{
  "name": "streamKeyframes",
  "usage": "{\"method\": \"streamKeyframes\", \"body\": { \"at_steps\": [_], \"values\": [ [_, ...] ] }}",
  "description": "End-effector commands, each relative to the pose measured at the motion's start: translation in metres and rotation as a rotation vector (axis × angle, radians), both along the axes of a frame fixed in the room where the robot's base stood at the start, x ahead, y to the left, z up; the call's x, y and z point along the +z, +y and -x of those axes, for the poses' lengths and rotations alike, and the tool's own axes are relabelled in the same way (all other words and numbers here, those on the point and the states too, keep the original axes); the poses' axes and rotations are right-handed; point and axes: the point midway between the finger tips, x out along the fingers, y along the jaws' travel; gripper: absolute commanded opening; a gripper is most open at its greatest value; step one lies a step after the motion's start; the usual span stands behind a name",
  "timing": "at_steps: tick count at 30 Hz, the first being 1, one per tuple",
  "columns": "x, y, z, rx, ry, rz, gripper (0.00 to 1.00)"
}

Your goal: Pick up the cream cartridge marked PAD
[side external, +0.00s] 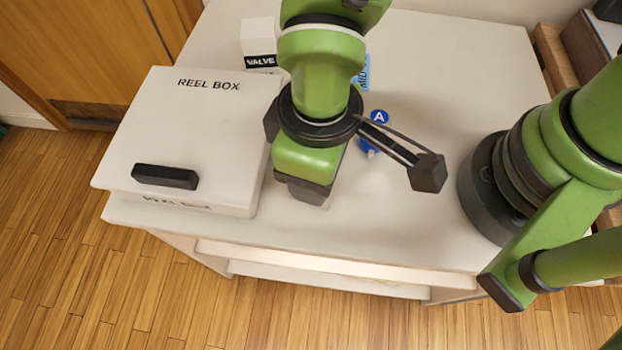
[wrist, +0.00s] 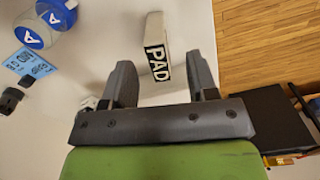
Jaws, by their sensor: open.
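The cream cartridge marked PAD (wrist: 156,52) shows in the wrist view, beyond the fingertips and between the lines of the two fingers. Its dark label with pale letters faces the camera. My gripper (wrist: 162,78) is open, with a finger to each side and nothing between them. In the side external view, my gripper (side external: 306,192) points down over the front part of the white table. There my gripper and wrist hide most or all of the cartridge. I cannot tell whether either finger touches it.
The white reel box (side external: 215,115) with a dark handle (side external: 165,177) stands left of my gripper. A block marked VALVE (side external: 259,45) and a blue card (side external: 362,78) lie behind. A blue-and-white item marked A (side external: 379,117) is to the right.

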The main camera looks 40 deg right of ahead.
Motion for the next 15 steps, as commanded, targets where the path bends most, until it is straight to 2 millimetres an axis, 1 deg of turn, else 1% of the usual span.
{"method": "streamKeyframes", "body": {
  "at_steps": [5, 9, 12, 15],
  "values": [
    [-0.015, 0.000, -0.003, -0.002, 0.002, 0.002, 0.53],
    [-0.036, 0.002, -0.009, -0.002, 0.002, 0.002, 0.53],
    [-0.049, 0.002, -0.009, -0.001, 0.002, 0.001, 0.53],
    [-0.055, 0.002, -0.009, -0.002, 0.000, 0.000, 0.53]
  ]
}}
